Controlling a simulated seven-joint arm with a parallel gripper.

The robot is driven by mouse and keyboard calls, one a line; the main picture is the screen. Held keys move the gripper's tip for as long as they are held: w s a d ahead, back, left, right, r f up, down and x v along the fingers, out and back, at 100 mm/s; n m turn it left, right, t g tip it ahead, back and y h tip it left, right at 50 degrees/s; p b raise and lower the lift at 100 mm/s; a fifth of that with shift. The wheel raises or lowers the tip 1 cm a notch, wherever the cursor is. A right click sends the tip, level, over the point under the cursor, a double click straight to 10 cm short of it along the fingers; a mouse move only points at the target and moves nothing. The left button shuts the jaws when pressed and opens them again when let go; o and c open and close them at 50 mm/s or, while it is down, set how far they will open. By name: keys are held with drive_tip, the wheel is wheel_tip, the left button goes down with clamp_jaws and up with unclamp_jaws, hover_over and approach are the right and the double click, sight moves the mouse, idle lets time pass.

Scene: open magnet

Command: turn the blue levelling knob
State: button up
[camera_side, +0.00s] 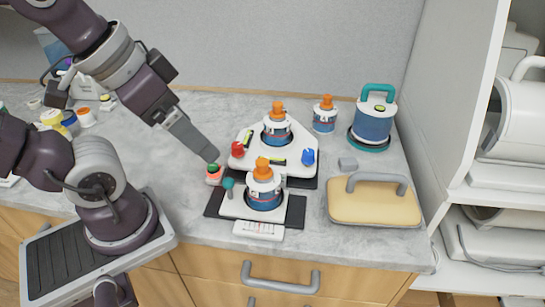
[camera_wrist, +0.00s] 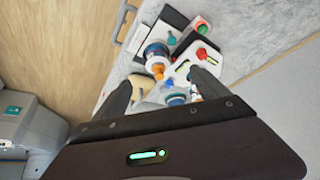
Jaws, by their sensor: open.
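The blue levelling knob (camera_side: 308,157) stands at the right front corner of a white three-cornered plate (camera_side: 245,163) in the side view. A red knob (camera_side: 237,149) is on the plate's left side; it also shows in the wrist view (camera_wrist: 202,54).
Orange-topped jars stand on the plate (camera_side: 277,130) and on a front stand (camera_side: 265,190) with a teal knob (camera_side: 228,184). Another jar (camera_side: 324,115) and a teal-handled canister (camera_side: 374,115) are behind right. A tan handled pad (camera_side: 375,205) lies at right.

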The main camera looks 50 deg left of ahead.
drive_tip(key=shift+c, duration=0.4)
drive_tip(key=shift+w+r, duration=0.1)
drive_tip(key=shift+w, duration=0.15)
drive_tip(key=c, duration=0.4)
drive_tip(key=w+n, duration=0.1)
drive_tip(key=w, duration=0.1)
drive_tip(key=w+r+n+g, duration=0.1)
drive_tip(key=w, duration=0.1)
drive_tip(key=w+n, duration=0.1)
drive_tip(key=w, duration=0.1)
drive_tip(key=shift+w+d+r+g+h, duration=0.1)
drive_tip(key=shift+w+r+g+h, duration=0.1)
drive_tip(key=shift+g+h, duration=0.1)
drive_tip(key=c, duration=0.3)
drive_tip(key=n+g, duration=0.4)
drive_tip(key=n, duration=0.6)
hover_over(309, 152)
wheel_tip(309, 152, down, 11)
drive_tip(key=shift+s+f, duration=0.1)
drive_tip(key=shift+f, duration=0.05)
wheel_tip(309, 152, down, 7)
drive_tip(key=shift+r, duration=0.1)
clamp_jaws()
